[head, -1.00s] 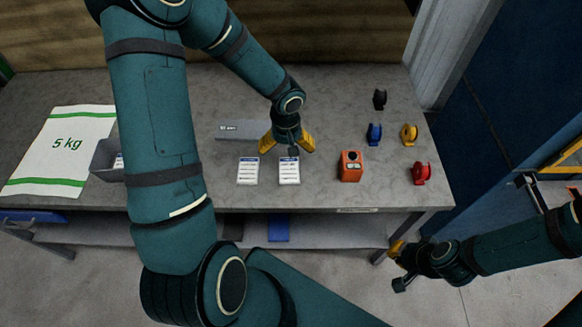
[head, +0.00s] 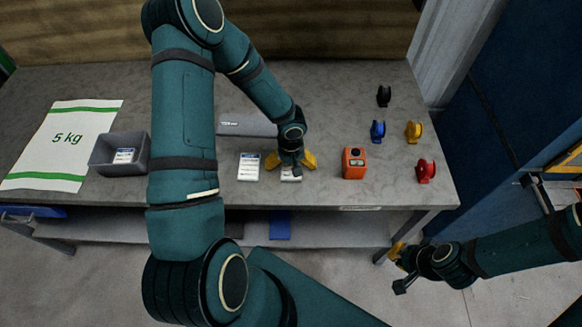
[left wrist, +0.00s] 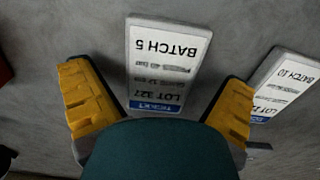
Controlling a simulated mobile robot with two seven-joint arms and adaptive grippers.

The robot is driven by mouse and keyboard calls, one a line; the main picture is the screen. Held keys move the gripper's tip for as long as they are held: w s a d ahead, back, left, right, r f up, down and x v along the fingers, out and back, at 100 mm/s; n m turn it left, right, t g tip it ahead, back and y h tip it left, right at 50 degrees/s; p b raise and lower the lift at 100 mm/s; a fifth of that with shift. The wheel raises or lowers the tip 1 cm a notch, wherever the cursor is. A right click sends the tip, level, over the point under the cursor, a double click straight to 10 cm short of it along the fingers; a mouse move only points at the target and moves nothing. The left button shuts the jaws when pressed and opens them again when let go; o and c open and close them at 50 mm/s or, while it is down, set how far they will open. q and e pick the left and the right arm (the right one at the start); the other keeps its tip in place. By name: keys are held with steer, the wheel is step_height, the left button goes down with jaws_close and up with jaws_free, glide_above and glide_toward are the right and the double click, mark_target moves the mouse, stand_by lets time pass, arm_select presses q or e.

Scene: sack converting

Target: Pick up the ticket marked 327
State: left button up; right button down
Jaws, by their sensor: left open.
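The ticket marked LOT 327, BATCH 5 (left wrist: 165,65) lies flat on the grey table, and reads upside down in the left wrist view. In the head view this ticket (head: 291,175) is partly hidden under my left gripper (head: 291,164). My left gripper (left wrist: 158,85) is open, with its yellow fingers on either side of the ticket and a gap to each. A second ticket, BATCH 10 (left wrist: 285,80), lies beside it; in the head view it is the left ticket (head: 248,167). My right gripper (head: 399,268) hangs off the table's front right; its opening is unclear.
A grey bin (head: 108,168) with a ticket inside stands on the left by a 5 kg sack (head: 65,140). A grey bar-like object (head: 245,126) lies behind the tickets. An orange device (head: 354,163) is to the right, with several coloured spools, including a red one (head: 425,171), beyond.

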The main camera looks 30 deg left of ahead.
arm_select(q)
steer(key=c, duration=1.3)
steer(key=shift+r, duration=0.15)
